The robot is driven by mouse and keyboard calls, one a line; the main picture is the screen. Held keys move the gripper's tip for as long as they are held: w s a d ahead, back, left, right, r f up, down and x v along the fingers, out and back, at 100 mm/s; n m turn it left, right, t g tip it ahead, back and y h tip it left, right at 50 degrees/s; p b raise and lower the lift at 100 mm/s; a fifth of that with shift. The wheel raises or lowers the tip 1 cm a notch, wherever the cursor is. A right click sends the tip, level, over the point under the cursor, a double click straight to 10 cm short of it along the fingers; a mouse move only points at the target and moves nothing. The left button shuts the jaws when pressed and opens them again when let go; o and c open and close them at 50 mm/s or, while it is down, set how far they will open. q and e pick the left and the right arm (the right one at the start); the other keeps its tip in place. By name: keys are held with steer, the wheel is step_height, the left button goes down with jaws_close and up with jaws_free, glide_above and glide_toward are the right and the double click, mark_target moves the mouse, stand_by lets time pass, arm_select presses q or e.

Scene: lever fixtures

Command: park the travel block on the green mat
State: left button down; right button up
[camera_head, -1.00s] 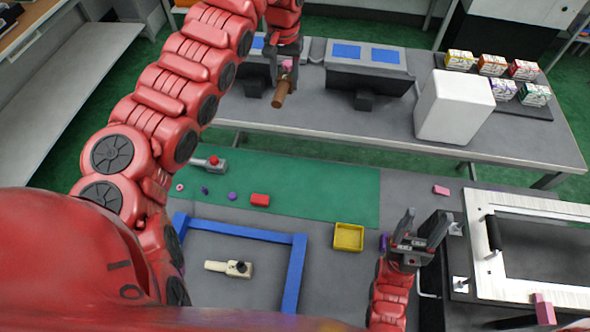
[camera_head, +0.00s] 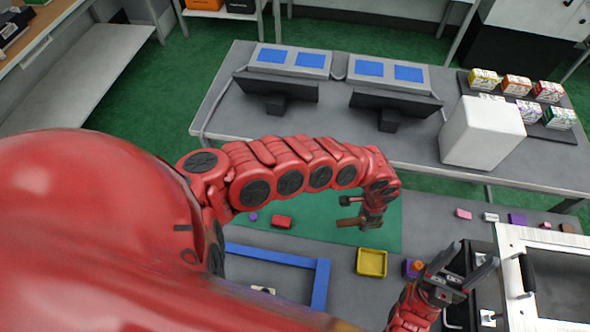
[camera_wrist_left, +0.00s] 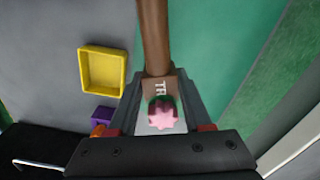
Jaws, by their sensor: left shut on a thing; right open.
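The travel block (camera_wrist_left: 160,86) is brown, with part of a white label and a pink knob. In the left wrist view it sits between the fingers of my left gripper (camera_wrist_left: 163,98), which is shut on it; a long brown bar extends from it. In the head view my left gripper (camera_head: 370,217) holds the brown piece (camera_head: 350,222) over the right part of the green mat (camera_head: 315,208). I cannot tell whether it touches the mat. My right gripper (camera_head: 455,270) is open and empty, right of the yellow tray.
A red block (camera_head: 281,222) and a purple piece (camera_head: 253,217) lie on the mat. A yellow tray (camera_head: 372,263), a purple block (camera_head: 411,268) and a blue frame (camera_head: 320,285) stand nearer. The rear table holds monitors and a white box (camera_head: 481,132).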

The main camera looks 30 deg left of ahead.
arm_select(q)
steer(key=s+d+m, duration=0.1)
steer(key=s+d, duration=0.1)
steer(key=s+d+f+m, duration=0.1)
steer(key=s+d, duration=0.1)
steer(key=d, duration=0.1)
steer(key=s+d+f+m, duration=0.1)
steer(key=s+d, duration=0.1)
steer(key=shift+s+d+f, duration=0.15)
steer(key=shift+d+f, duration=0.1)
steer(key=shift+d, duration=0.15)
steer(key=shift+w+a+f, duration=0.1)
steer(key=shift+w, duration=0.15)
steer(key=w+a+b, duration=0.1)
steer(key=w+a, duration=0.2)
steer(key=w, duration=0.1)
steer(key=w+a+f+b, duration=0.1)
steer(key=w+a, duration=0.1)
steer(key=w, duration=0.2)
steer(key=w+a+b, duration=0.1)
steer(key=w+a, duration=0.2)
steer(key=w, duration=0.1)
steer(key=shift+w+a+f, duration=0.2)
steer(key=shift+w+a, duration=0.05)
steer(key=shift+a, duration=0.1)
steer(key=shift+w+f, duration=0.15)
steer(key=shift+f, duration=0.15)
steer(key=shift+a+f+b, duration=0.1)
steer(key=shift+f+b, duration=0.6)
steer(key=shift+f, duration=0.65)
